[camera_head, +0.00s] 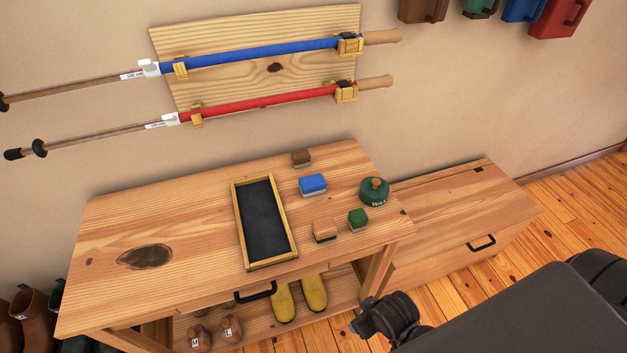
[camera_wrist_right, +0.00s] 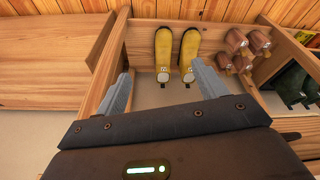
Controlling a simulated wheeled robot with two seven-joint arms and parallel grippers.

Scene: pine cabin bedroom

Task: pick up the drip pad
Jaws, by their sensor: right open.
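The drip pad appears to be the dark rectangular pad (camera_head: 264,222) lying flat inside a light wooden frame (camera_head: 239,226) on the bench top, in the head view. Nothing lies on it. My right gripper (camera_head: 368,318) is in front of the bench's right end, to the right of and nearer than the pad, and apart from it. In the right wrist view, my right gripper (camera_wrist_right: 161,70) is open and empty, its fingers spread in front of the lower shelf. The pad is not visible in that view. My left gripper is not in view.
The wooden bench (camera_head: 200,215) has a black drawer handle (camera_head: 255,293). Right of the pad are a blue block (camera_head: 313,183), several smaller blocks and a green round container (camera_head: 374,191). Yellow boots (camera_head: 314,293) stand on the lower shelf. The bench top left of the frame is clear.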

